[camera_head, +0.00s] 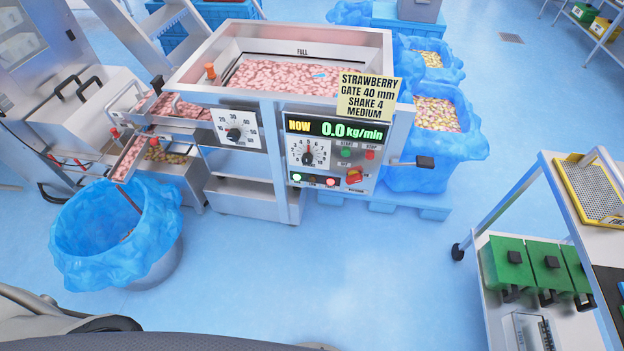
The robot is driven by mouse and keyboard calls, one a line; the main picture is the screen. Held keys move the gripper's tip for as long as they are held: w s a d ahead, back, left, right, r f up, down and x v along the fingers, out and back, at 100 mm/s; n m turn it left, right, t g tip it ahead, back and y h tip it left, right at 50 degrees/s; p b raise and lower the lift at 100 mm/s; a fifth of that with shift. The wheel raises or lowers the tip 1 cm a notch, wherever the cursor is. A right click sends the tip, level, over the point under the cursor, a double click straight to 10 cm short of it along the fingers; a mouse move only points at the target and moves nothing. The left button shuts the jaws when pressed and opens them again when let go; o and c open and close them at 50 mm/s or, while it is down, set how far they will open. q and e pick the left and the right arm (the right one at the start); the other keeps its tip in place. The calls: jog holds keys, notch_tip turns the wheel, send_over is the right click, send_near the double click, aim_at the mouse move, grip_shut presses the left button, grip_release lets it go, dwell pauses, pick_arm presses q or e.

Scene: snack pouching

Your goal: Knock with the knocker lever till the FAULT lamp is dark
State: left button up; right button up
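A short lever with a black grip (425,162) sticks out to the right of the feeder's control panel (318,166); it looks like the knocker lever. A row of small lamps lies along the bottom of the panel. The lamp at its left end (297,177) glows green and the one at its right end (331,181) glows red. Their labels are too small to read, so I cannot tell for certain which is FAULT. The display (338,129) reads NOW 0.0 kg/min. Neither of my grippers is in view.
The hopper (290,77) holds pink pieces; a yellow card (367,97) hangs on its front corner. Blue-lined bins (468,146) stand close behind the lever. A blue-lined tub (85,240) is at left, a cart (482,285) at right. Floor between is clear.

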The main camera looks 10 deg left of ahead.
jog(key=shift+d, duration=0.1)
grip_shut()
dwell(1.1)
